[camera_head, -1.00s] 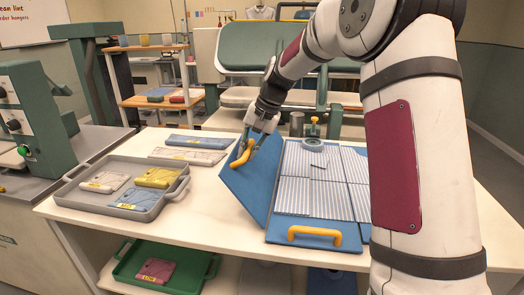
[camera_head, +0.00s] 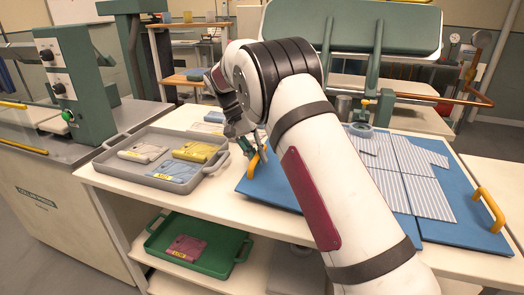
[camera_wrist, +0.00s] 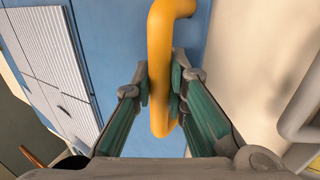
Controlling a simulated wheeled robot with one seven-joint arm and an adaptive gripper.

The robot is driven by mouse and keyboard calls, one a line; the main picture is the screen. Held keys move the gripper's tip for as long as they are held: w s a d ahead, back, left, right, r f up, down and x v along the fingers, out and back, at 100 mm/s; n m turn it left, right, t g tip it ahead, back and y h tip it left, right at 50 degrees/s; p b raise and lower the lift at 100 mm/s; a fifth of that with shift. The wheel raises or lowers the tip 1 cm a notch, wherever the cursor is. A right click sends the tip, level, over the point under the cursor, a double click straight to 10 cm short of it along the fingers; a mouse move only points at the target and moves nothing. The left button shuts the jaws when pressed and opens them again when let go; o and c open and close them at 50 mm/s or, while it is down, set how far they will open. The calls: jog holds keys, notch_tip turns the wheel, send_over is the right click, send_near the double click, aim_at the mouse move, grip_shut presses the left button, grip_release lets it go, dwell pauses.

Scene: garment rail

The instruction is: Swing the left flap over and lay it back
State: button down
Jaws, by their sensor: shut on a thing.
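The left flap (camera_head: 262,190) of the blue folding board is swung out to the left and looks flat, or nearly flat, on the white table. Its yellow handle (camera_head: 254,163) stands at its outer left side. My gripper (camera_head: 252,148) is shut on this handle; in the wrist view the handle (camera_wrist: 161,70) sits between the two fingers. The striped garment (camera_head: 425,185) lies spread on the rest of the board; it also shows in the wrist view (camera_wrist: 50,45). My arm hides the middle of the board and part of the flap.
A grey tray (camera_head: 108,166) with folded garments lies close to the left of the flap. Another yellow handle (camera_head: 489,208) is at the board's right end. A green tray (camera_head: 222,246) is on the lower shelf.

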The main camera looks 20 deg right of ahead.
jog(key=shift+w+a+f+b, duration=0.15)
jog(key=shift+f+b, duration=0.15)
jog(key=shift+f, duration=0.4)
jog(key=shift+a+f+b, duration=0.1)
jog(key=shift+f+b, duration=0.15)
jog(key=shift+f, duration=0.5)
jog(key=c, duration=1.8)
grip_release()
jog(key=shift+c, duration=0.2)
jog(key=v, duration=1.2)
